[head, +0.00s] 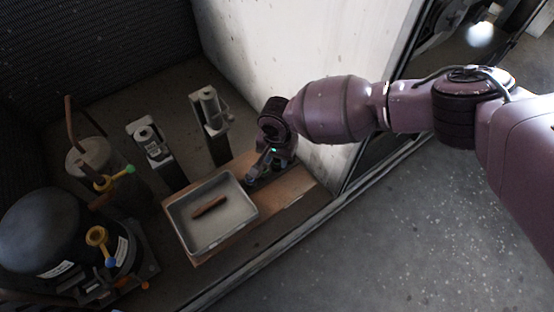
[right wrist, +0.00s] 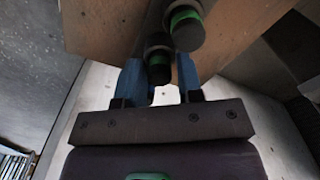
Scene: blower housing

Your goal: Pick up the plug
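Two dark cylindrical plugs with green bands show in the right wrist view. The nearer plug (right wrist: 158,62) has its end between my right gripper's blue fingers (right wrist: 158,82); the other plug (right wrist: 186,28) lies just beyond, to the upper right. The fingers stand apart, and a small gap shows on the right side of the nearer plug, so the gripper looks open around it. In the head view my right gripper (head: 262,166) is low over the wooden board (head: 292,190), right of the tray, and mostly hides the plugs. My left gripper is not in view.
A grey tray (head: 240,228) on the board holds a brown bar (head: 209,206). Two upright holders (head: 152,148) (head: 212,117) stand behind it. A dark blower housing (head: 45,230) and a canister (head: 92,158) stand left. A pale wall (head: 265,50) rises close behind my right arm.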

